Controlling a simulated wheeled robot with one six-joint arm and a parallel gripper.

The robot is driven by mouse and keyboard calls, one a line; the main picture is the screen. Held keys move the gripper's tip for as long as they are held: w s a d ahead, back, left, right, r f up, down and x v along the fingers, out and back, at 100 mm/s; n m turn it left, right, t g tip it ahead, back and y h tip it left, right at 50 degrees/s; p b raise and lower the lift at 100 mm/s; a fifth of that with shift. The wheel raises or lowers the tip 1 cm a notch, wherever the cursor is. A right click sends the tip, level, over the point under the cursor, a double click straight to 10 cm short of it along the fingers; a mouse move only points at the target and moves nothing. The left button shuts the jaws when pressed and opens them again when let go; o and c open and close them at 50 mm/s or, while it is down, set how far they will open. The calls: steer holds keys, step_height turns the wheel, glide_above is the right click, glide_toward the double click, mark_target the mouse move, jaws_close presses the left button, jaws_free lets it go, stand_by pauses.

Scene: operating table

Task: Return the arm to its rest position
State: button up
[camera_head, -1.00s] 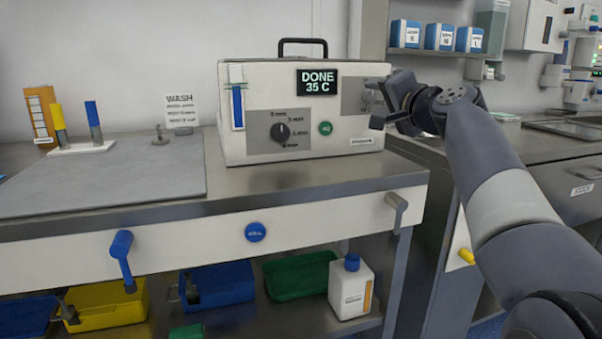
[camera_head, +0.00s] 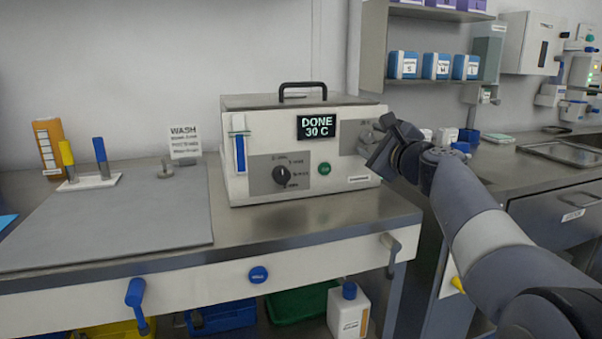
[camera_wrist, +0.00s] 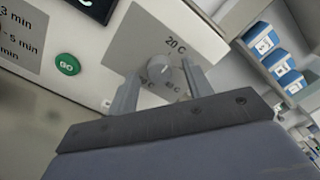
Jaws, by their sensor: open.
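My gripper (camera_head: 375,147) is in front of the right side of the white wash machine (camera_head: 240,188). In the wrist view my gripper (camera_wrist: 160,90) is open, and its two fingers stand on either side of a grey temperature knob (camera_wrist: 162,75). The knob's panel is marked 20 C at the top. I cannot tell if the fingers touch the knob. The machine's display (camera_head: 317,127) reads DONE 30 C. My arm reaches in from the lower right.
A green GO button (camera_wrist: 67,64) and a dial (camera_head: 282,176) are left of the gripper. A grey mat (camera_head: 120,215) lies at left. Blue boxes (camera_head: 437,66) sit on a shelf at the upper right. Handles (camera_head: 390,250) stick out of the table front.

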steer(key=m+p, duration=0.2)
steer(key=m, duration=0.1)
steer(key=m+p, duration=0.2)
steer(key=shift+r+m, duration=0.2)
steer(key=shift+m, duration=0.2)
steer(key=shift+f+m+p, duration=0.2)
steer(key=shift+m+p, duration=0.95)
steer(key=shift+m, duration=0.55)
